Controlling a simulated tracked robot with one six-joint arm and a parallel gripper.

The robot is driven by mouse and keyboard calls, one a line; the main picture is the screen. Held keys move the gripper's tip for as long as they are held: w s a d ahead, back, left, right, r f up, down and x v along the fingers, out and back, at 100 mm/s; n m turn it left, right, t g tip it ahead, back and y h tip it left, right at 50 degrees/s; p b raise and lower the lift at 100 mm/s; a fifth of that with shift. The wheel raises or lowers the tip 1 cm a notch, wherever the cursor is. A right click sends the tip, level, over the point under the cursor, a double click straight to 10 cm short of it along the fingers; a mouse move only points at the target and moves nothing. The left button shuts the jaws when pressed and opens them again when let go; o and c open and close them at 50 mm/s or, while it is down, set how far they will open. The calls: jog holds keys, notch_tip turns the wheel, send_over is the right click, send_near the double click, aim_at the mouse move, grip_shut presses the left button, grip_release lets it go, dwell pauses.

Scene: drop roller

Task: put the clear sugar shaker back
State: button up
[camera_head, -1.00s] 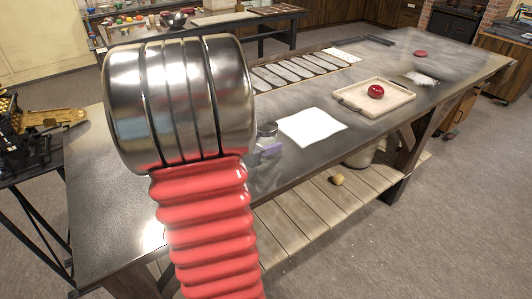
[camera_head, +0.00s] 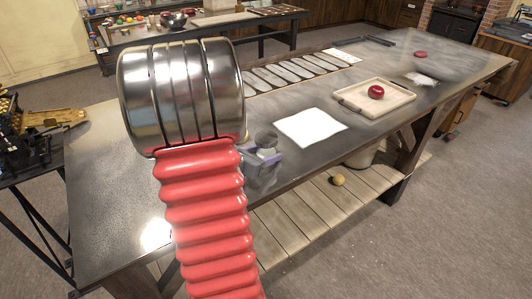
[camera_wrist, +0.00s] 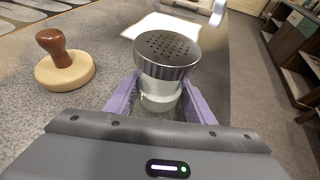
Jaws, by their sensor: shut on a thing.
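The clear sugar shaker (camera_wrist: 160,92) has a perforated metal lid and stands upright between the purple fingers of my gripper (camera_wrist: 160,112) in the wrist view. The fingers are shut on its glass body. In the head view the shaker (camera_head: 265,141) is small, near the front edge of the dark table (camera_head: 110,190), just right of my red arm, with my gripper (camera_head: 262,157) around it. I cannot tell whether its base touches the table. The underside of the shaker is mostly hidden.
A white sheet (camera_head: 310,126) lies just right of the shaker. Beyond it is a tray (camera_head: 401,99) with a red ball (camera_head: 376,91). A wooden disc with a brown knob (camera_wrist: 62,68) stands left of the shaker. A row of grey ovals (camera_head: 285,73) lies behind.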

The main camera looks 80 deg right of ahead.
jog(key=shift+f, duration=0.1)
jog(key=o, duration=1.2)
jog(key=shift+a+r, duration=0.1)
jog(key=shift+r, duration=0.1)
jog(key=v, duration=1.1)
jog(key=shift+w+a+r, duration=0.1)
jog(key=shift+w+a, duration=0.15)
jog(key=shift+a, duration=0.05)
